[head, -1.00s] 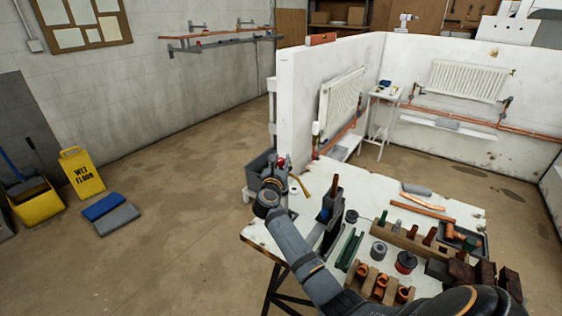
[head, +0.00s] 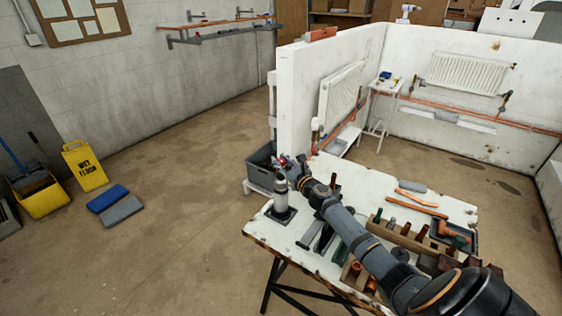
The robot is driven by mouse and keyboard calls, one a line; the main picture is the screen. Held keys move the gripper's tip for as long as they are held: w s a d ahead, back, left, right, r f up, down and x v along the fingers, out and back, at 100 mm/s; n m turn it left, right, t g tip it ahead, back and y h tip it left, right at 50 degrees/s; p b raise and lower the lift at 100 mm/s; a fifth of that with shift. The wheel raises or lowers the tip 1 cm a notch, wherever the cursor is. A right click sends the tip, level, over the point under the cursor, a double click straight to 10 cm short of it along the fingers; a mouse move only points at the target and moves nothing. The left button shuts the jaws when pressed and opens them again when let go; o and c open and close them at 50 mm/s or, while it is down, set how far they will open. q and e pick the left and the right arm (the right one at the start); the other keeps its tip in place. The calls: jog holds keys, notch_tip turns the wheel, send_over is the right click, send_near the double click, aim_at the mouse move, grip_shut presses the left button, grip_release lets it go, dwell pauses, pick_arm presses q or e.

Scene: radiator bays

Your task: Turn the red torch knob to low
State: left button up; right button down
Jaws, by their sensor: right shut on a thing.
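The torch (head: 281,193) is a grey cylinder standing upright on a dark square base at the left corner of the white workbench. A small patch of red, the torch knob (head: 283,161), shows at its top among the fingers of my right gripper (head: 287,164). My right gripper is shut on the knob, with the arm reaching across the bench from the lower right. The fingers hide most of the knob, so its setting cannot be read. My left gripper is not in view.
The bench (head: 262,230) holds copper pipes (head: 416,206), a wooden block of fittings (head: 408,237) and a dark tray (head: 452,236), partly behind my arm. A grey bin (head: 259,172) stands beyond the torch. A white partition wall (head: 298,95) rises behind.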

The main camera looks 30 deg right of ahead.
aim_at(284, 163)
jog(key=shift+f+n+g+y+b, duration=0.15)
jog(key=shift+n+g+y+b, duration=0.15)
jog(key=shift+n+y+b, duration=1.55)
jog(key=shift+m+y+p, duration=0.3)
jog(key=shift+m+y, duration=0.05)
jog(key=shift+y, duration=0.1)
jog(key=c, duration=1)
grip_release()
jog(key=shift+s, duration=0.2)
jog(key=v, duration=0.7)
jog(key=shift+d, duration=0.1)
